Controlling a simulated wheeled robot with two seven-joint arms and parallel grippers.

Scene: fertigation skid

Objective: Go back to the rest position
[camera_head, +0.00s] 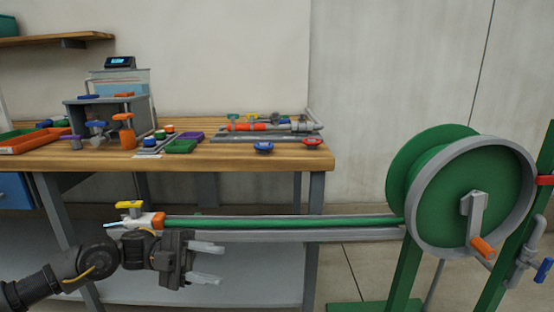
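My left gripper (216,264) is low in the head view, left of the middle. Its two light grey fingers point right and stand apart with nothing between them. Just above and behind it is a hose end with an orange and white fitting and a yellow lever (129,205). The green hose (285,222) runs from there to the right along a grey rail to the green and grey reel (470,188). The gripper overlaps the fitting's lower side in the picture; I cannot tell whether they touch. My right gripper is out of view.
A wooden workbench (235,156) stands behind, holding a pipe assembly (265,127), a grey tank unit (105,112), trays and small coloured knobs. The reel's orange crank handle (482,247) sticks out at the front. Open floor (345,275) shows between bench and reel.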

